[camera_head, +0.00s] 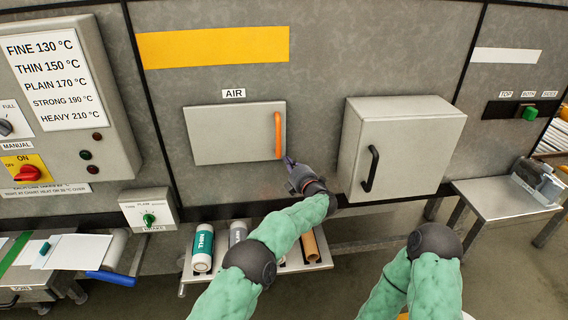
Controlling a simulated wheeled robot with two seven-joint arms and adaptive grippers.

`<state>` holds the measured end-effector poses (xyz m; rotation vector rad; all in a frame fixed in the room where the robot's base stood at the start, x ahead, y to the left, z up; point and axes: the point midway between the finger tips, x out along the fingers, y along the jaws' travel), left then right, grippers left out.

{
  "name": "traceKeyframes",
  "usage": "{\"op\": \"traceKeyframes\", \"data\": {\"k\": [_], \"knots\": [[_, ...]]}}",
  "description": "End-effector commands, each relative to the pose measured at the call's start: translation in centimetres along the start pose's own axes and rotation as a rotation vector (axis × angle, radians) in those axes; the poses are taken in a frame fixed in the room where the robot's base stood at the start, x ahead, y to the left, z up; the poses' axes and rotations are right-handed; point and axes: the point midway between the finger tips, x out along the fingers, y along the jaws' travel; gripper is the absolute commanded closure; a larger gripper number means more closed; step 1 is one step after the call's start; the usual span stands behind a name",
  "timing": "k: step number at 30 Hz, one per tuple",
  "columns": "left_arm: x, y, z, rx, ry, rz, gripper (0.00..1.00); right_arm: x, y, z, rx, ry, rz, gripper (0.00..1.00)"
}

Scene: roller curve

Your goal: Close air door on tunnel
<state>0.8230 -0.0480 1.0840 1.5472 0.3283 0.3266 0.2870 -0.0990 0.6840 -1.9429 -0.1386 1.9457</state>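The air door (225,135) is a flat grey panel under the AIR label (234,93) on the tunnel wall. It looks flush or nearly flush with the wall; I cannot tell whether a small gap is left. Its orange upright handle (278,135) is near the right edge. My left gripper (289,162) is just below and right of the handle, by the door's lower right corner. Its fingers are small and partly hidden, so their opening and any contact are unclear. My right arm shows at lower right, but its gripper does not show.
A grey box with a black handle (370,168) protrudes right of the air door. A low shelf with bottles (203,248) lies below. A control panel (65,100) is at left, and a metal side table (495,200) stands at right.

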Motion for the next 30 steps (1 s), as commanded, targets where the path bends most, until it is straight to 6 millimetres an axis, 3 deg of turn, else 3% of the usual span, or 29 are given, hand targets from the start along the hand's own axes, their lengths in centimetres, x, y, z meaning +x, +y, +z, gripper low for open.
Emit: {"op": "traceKeyframes", "data": {"k": [20,25,30], "knots": [[0.1,0.8,0.0,-0.008,-0.005,0.008,1.00,0.0,0.0,0.0,0.000,0.000,0.000,0.60],[-1.5,0.9,0.1,-0.007,-0.006,0.008,1.00,0.0,0.0,0.0,0.000,0.000,0.000,0.60],[-5.0,0.5,0.2,-0.002,-0.010,0.003,1.00,0.0,0.0,0.0,0.000,0.000,0.000,0.60]]}}
